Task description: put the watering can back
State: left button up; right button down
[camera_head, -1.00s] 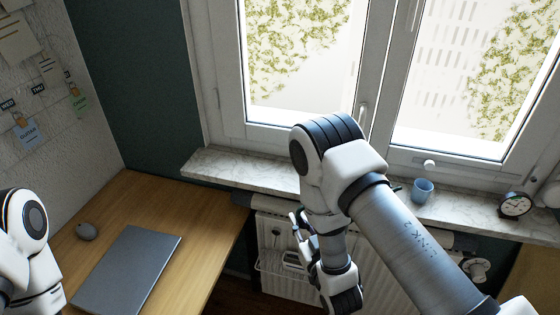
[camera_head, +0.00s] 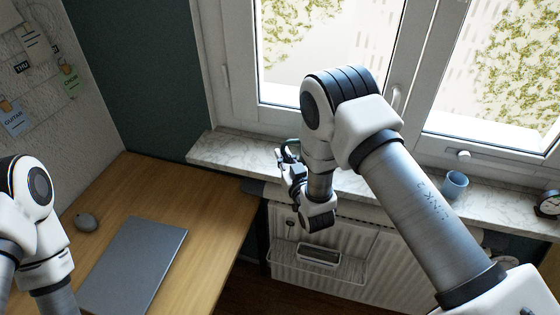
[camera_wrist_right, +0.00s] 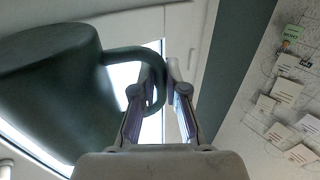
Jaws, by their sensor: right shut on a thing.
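The watering can (camera_wrist_right: 50,90) is dark green and fills the left of the right wrist view. Its curved handle (camera_wrist_right: 125,52) reaches between the two fingers of my right gripper (camera_wrist_right: 165,75), which is shut on it. In the head view my right gripper (camera_head: 284,162) is in front of the marble windowsill (camera_head: 222,151), left of the wrist. The can is almost wholly hidden there by my arm and hand; only a small teal edge shows by the fingers. My left arm is at the left edge; its gripper is out of view.
A blue cup (camera_head: 454,185) and a round clock (camera_head: 548,204) stand on the sill at right. A radiator (camera_head: 350,250) hangs below. The wooden desk (camera_head: 205,222) holds a laptop (camera_head: 135,265) and a mouse (camera_head: 86,222). The sill's left end looks clear.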

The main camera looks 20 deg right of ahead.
pick_arm(q)
jog(key=shift+f, duration=0.45)
pick_arm(e)
jog(key=shift+w+f, duration=0.15)
jog(key=shift+w, duration=0.85)
pick_arm(q)
jog(key=shift+s+b, duration=0.15)
jog(key=shift+b, duration=0.15)
pick_arm(e)
jog(key=shift+w, duration=0.55)
pick_arm(q)
jog(key=shift+f, duration=0.2)
pick_arm(e)
jog(key=shift+w+a, duration=0.1)
jog(key=shift+w, duration=0.2)
pick_arm(q)
jog(key=shift+f+b, duration=0.85)
jog(key=shift+b, duration=0.1)
pick_arm(e)
notch_tip(320, 180, down, 3)
jog(key=shift+r, duration=0.1)
pick_arm(q)
jog(key=shift+f, duration=0.1)
pick_arm(e)
jog(key=shift+f, duration=0.35)
jog(key=shift+r, duration=0.1)
